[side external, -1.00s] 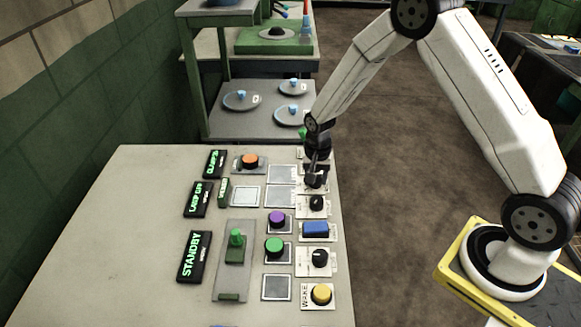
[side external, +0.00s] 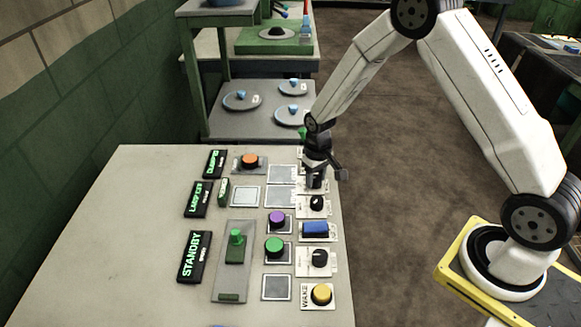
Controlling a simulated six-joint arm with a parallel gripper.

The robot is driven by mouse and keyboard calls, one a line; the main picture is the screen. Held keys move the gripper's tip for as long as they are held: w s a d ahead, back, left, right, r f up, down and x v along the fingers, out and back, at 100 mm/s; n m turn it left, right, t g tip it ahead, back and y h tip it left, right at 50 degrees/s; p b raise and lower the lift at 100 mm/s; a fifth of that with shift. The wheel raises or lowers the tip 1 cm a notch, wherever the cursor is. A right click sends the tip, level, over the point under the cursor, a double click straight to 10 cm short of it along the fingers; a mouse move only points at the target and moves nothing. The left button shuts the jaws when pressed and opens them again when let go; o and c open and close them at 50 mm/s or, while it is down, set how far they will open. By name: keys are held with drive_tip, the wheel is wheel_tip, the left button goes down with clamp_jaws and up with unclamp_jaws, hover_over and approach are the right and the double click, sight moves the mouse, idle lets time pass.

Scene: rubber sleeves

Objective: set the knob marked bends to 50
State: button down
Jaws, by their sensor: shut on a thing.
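My gripper (side external: 317,180) points down over the far right end of the panel, at the right-hand column of controls. It is shut on a knob there, which the fingers hide almost wholly. The label of that knob is hidden too, so I cannot read whether it says bends, nor its setting. Just nearer stands a black knob (side external: 317,202) on a white plate.
Lit displays, one reading STANDBY (side external: 194,257), line the left. The table's left part (side external: 110,220) is bare.

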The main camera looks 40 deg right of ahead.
sight(316, 178)
drive_tip(key=shift+n, duration=1.2)
drive_tip(key=shift+c, duration=1)
unclamp_jaws()
drive_tip(key=shift+r, duration=3.9)
